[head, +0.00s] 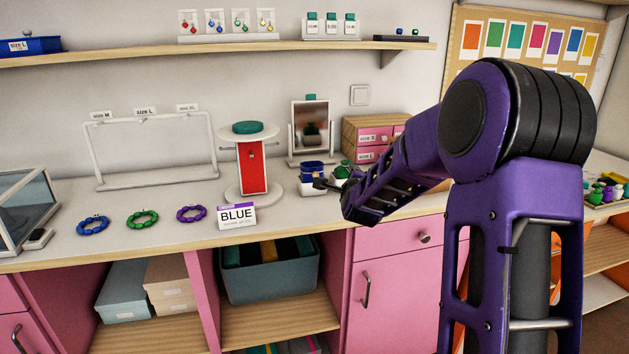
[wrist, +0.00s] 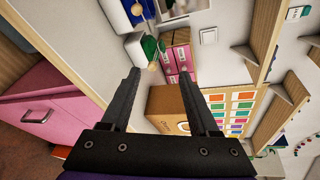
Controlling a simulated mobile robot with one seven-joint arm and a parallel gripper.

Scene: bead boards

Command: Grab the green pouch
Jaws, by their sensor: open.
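The green pouch, a small rounded green item (head: 347,164), stands on the counter near the pink drawer box, partly hidden behind my gripper in the head view. What looks like the same green item (wrist: 149,45) shows in the wrist view, above and slightly left of the gap between my fingers, beside a white container. My gripper (wrist: 160,77) is open with nothing between its fingers. In the head view my gripper (head: 326,185) reaches left over the counter's front part, close to the white and blue containers (head: 312,178).
The pink drawer box (head: 373,136) and a mirror (head: 310,128) stand behind. A red and white stand (head: 251,165), a BLUE sign (head: 237,216) and blue, green and purple bracelets (head: 142,219) lie to the left. A shelf (head: 220,46) runs above.

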